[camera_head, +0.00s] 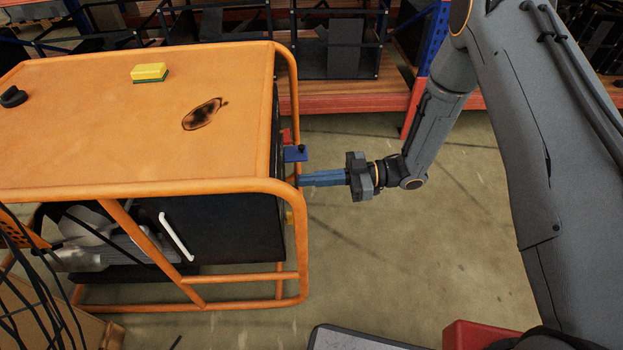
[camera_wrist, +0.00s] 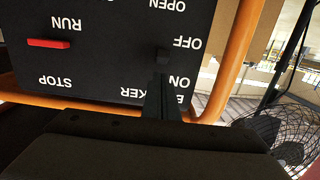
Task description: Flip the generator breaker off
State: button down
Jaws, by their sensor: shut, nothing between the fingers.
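The generator (camera_head: 150,110) has an orange frame and top, and fills the left of the head view. Its black control panel (camera_wrist: 100,75) shows upside down in the wrist view. The breaker switch (camera_wrist: 162,56) is a small dark piece beside the OFF label; the ON label sits lower in the picture. The BREAKER label is partly hidden by my fingers. My gripper (camera_head: 304,180) is shut and empty, with its blue fingers pointing at the panel side. In the wrist view the fingertips (camera_wrist: 161,82) are just below the switch; I cannot tell whether they touch it.
A red lever (camera_wrist: 48,43) lies between RUN and STOP. A blue part (camera_head: 295,153) sticks out above my fingers. Orange frame bars (camera_head: 291,85) border the panel. A yellow sponge (camera_head: 149,72) lies on top.

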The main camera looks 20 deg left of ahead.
jog(key=v, duration=1)
jog(key=shift+d+r, duration=0.3)
jog(key=shift+d, duration=0.1)
